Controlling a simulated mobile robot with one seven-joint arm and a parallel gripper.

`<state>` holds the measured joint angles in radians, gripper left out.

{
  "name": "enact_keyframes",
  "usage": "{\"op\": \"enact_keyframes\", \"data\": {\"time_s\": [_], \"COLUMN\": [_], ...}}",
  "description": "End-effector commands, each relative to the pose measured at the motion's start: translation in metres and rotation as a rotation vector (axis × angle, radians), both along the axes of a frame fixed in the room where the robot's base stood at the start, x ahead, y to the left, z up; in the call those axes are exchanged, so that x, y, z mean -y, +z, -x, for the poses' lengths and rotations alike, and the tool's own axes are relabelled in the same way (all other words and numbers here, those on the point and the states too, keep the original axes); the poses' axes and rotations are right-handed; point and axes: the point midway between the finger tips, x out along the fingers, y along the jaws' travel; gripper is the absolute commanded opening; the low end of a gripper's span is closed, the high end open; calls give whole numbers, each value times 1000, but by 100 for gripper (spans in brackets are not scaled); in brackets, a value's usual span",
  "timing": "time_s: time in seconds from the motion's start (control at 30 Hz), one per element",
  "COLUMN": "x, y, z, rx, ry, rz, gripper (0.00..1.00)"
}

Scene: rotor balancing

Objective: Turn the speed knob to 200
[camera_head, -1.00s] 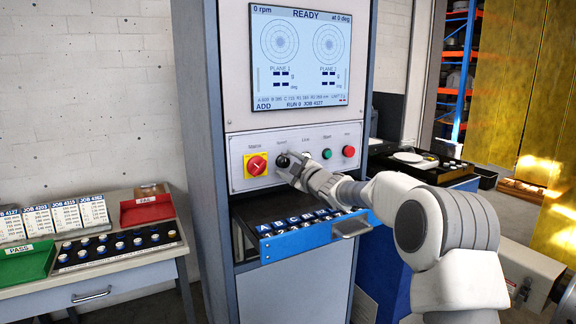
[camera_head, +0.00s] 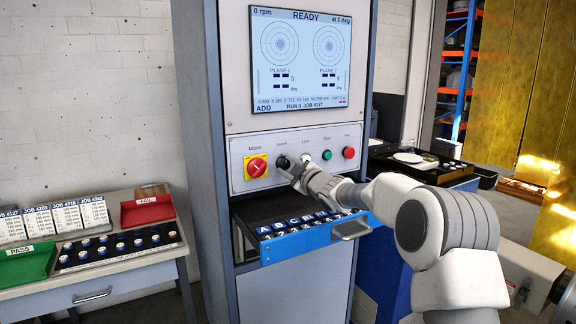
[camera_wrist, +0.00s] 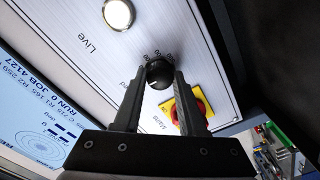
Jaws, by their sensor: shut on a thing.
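The black speed knob (camera_head: 283,161) sits on the control panel (camera_head: 240,183) between the red-on-yellow mains switch (camera_head: 257,166) and the white live lamp (camera_head: 306,157). In the wrist view the knob (camera_wrist: 159,73) lies between my gripper's two fingertips (camera_wrist: 158,82). My gripper (camera_head: 290,167) is shut on the knob from the front. Small scale numbers show around the knob in the wrist view, but its pointer and setting are too small to read. The screen (camera_head: 300,58) reads READY, 0 rpm, at 0 deg.
A green button (camera_head: 327,155) and a red button (camera_head: 349,152) are to the right on the panel. An open blue drawer (camera_head: 315,238) with lettered pieces juts out below my gripper. A side table (camera_head: 130,268) with trays stands at the left.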

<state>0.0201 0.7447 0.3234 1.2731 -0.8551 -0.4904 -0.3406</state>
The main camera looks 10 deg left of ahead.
Motion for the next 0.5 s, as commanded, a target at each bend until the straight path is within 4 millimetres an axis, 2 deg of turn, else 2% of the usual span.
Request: {"op": "enact_keyframes", "data": {"time_s": [0.5], "x": [1], "y": [2], "z": [0], "rx": [-221], "ry": [-2], "rz": [-323], "gripper": [0]}}
